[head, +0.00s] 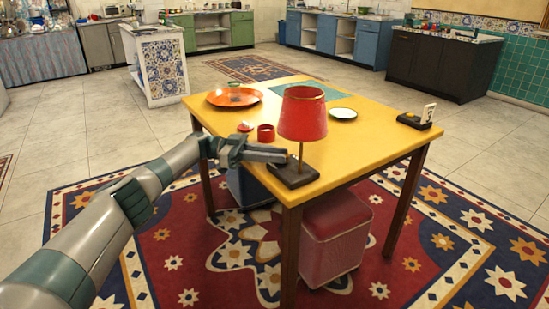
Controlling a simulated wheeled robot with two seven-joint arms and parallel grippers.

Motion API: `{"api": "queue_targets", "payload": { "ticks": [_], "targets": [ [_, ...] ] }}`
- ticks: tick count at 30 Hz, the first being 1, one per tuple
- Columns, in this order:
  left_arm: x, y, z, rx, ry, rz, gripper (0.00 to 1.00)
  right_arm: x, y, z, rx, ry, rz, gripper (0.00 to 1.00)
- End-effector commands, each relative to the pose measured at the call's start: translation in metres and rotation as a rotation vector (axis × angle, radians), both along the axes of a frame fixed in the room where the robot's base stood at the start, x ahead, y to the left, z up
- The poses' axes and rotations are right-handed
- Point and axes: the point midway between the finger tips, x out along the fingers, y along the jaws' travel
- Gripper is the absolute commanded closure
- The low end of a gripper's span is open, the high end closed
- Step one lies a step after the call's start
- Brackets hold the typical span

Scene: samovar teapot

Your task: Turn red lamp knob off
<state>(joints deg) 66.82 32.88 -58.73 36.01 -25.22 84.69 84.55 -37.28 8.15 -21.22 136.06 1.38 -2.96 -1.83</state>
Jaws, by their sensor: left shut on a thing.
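The red lamp stands near the front edge of the yellow table (370,130). It has a red shade (302,113), a thin stem (301,155) and a dark square base (293,172). My left gripper (284,156) reaches in from the left, with its fingertips at the lamp, just above the base and beside the stem. It is shut on the lamp's knob, which the fingers hide. My right gripper is not in view.
Near the gripper are a small red cup (266,133) and a red lid (245,127). Farther back are an orange plate (234,97), a teal mat (322,90) and a white saucer (343,114). A black block with a white card (414,120) is at right. A red stool (334,236) stands below.

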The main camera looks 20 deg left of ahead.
Motion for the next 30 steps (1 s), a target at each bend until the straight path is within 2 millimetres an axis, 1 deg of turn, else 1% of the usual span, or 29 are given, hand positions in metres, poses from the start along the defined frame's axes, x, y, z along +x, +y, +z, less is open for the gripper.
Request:
{"api": "queue_targets", "payload": {
  "ticks": [1,12,13,14,26,30],
  "targets": [
    [-0.0005,-0.0028,-0.0015,0.002,0.001,-0.006,1.0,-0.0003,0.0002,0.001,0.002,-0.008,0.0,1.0],
    [-0.0008,-0.0028,-0.0014,0.002,0.001,-0.007,1.0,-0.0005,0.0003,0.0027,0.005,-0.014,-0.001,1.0],
    [-0.0008,-0.0029,-0.0015,0.002,0.001,-0.007,0.77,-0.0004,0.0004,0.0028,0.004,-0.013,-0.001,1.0],
    [-0.0008,-0.0028,-0.0014,0.002,0.001,-0.007,0.72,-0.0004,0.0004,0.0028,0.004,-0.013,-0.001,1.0],
    [-0.0005,-0.0007,-0.0003,0.001,0.001,-0.003,0.72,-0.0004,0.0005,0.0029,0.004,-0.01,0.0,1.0],
    [-0.0014,-0.0001,0.0001,0.001,0.001,-0.003,0.72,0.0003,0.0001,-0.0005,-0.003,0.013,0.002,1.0]
  ]
}}
